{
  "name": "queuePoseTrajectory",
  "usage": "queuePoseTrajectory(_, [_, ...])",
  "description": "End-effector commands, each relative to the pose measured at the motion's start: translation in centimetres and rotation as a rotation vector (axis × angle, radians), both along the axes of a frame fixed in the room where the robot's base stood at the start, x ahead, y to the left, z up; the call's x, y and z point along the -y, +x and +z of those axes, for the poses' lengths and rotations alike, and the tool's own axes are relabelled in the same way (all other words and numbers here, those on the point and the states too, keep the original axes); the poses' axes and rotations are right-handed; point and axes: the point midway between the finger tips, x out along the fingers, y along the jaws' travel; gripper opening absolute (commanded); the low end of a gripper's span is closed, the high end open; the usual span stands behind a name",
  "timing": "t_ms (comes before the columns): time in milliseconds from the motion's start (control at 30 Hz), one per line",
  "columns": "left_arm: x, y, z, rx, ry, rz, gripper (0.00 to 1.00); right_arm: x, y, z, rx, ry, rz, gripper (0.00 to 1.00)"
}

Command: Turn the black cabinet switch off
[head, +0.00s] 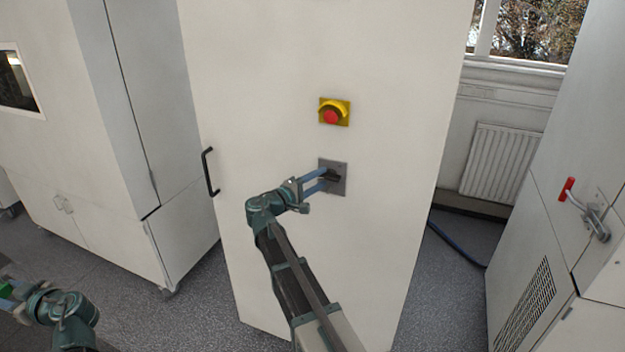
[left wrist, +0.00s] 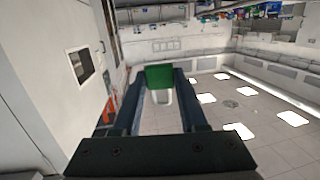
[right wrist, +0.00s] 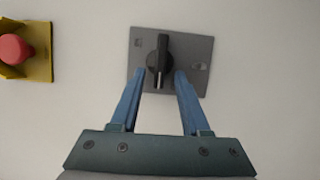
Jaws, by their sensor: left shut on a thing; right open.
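The black cabinet switch (right wrist: 159,62) is a rotary knob on a grey square plate (right wrist: 199,50), mounted on the white cabinet door. In the right wrist view its handle lies along the direction of my fingers. My right gripper (right wrist: 159,80) is open, with one blue finger on each side of the knob's near end and visible gaps. In the head view the right gripper (head: 322,180) is in front of the grey plate (head: 340,165) and partly covers the knob. My left gripper (left wrist: 160,75) is shut on a green object (left wrist: 159,76), away from the cabinet.
A red emergency button on a yellow plate (head: 334,112) sits above the switch. A black door handle (head: 209,172) is at the cabinet's left edge. A red-handled latch (head: 568,189) is on the cabinet at right. A blue hose (head: 455,246) lies on the floor.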

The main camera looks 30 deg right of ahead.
Motion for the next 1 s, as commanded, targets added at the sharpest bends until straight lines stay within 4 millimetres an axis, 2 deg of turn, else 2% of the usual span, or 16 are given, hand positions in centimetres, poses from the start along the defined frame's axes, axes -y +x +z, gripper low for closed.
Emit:
queuePoseTrajectory(300, [0.0,0.0,0.0,0.0,0.0,0.0,0.02,-5.9,-2.0,0.0,0.0,0.0,0.004,0.46])
queuePoseTrajectory(533, [0.0,0.0,-0.1,0.0,0.0,0.0,0.02,-9.4,-3.1,-0.1,0.0,0.0,0.002,0.46])
queuePoseTrajectory(733, [0.0,0.0,-0.1,0.0,0.0,0.0,0.02,-10.7,-3.5,-0.1,0.0,0.0,0.0,0.46])
queuePoseTrajectory(1000, [0.0,0.0,-0.1,0.0,0.0,0.0,0.02,-10.8,-3.5,-0.1,0.0,0.0,0.0,0.46])
